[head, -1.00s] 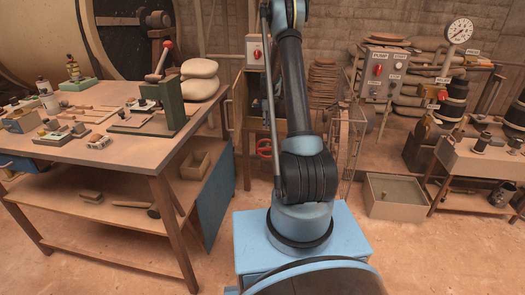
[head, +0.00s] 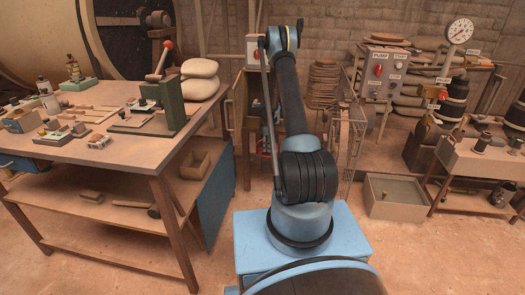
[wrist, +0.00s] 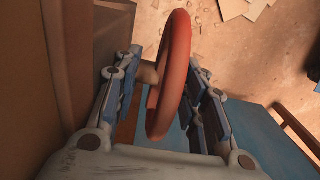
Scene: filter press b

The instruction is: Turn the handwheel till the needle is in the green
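The red handwheel (wrist: 172,75) is in the wrist view, seen nearly edge-on, with a pale hub or shaft on its left side. My gripper (wrist: 164,64) is open, with one finger on each side of the wheel's rim. The right finger is close to the rim; whether it touches I cannot tell. A gap shows between the left finger and the rim. In the head view my arm hides my gripper and most of the wheel. The round white gauge (head: 460,31) stands at the upper right; its needle and any green band are too small to read.
A wooden workbench (head: 75,150) with tools stands at the left. The pump switch panel (head: 386,72) is right of my arm. A grey bin (head: 395,198) and a small bench (head: 478,163) stand at the right. A brown upright face (wrist: 30,80) is close left of my gripper.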

